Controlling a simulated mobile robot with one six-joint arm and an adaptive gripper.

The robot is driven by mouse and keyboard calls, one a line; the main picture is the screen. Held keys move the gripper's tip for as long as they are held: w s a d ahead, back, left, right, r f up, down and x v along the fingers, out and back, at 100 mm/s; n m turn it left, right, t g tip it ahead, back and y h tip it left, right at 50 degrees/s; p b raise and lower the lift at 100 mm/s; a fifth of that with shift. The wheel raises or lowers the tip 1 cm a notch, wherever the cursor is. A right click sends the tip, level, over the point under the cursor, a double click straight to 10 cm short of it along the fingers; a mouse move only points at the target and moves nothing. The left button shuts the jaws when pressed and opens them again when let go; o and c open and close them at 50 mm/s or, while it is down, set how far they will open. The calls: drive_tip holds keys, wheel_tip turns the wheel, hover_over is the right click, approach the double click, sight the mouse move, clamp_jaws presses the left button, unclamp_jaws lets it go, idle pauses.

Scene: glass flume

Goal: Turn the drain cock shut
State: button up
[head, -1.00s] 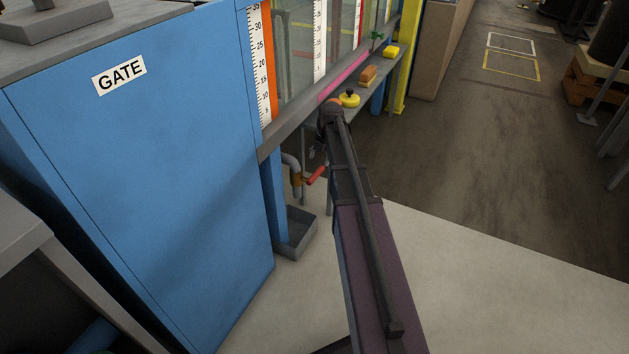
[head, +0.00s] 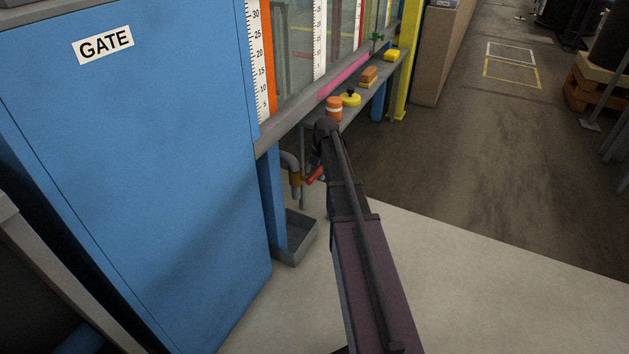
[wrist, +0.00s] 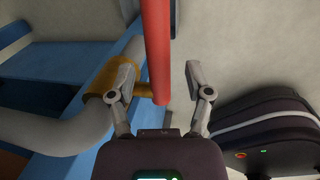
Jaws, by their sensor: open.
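The drain cock is a brass-coloured body (head: 295,180) on a grey pipe elbow under the flume, with a red lever (head: 314,175) sticking out sideways to the right. In the wrist view the lever (wrist: 158,45) runs from the top edge down to near the brass body (wrist: 130,78). My gripper (wrist: 159,75) is open, with one finger on each side of the lever. A gap shows between the right finger and the lever; I cannot tell whether either finger touches it. In the head view my arm hides most of the gripper.
A grey tray (head: 296,238) sits on the floor below the cock, beside a blue leg (head: 272,205). The blue GATE cabinet (head: 140,180) stands at left. A shelf above holds an orange-and-white jar (head: 334,109), a yellow item (head: 350,99) and sponges.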

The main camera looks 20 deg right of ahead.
drive_tip(key=shift+w+a+f+b, duration=0.1)
drive_tip(key=shift+f+b, duration=0.4)
drive_tip(key=shift+f, duration=0.25)
clamp_jaws()
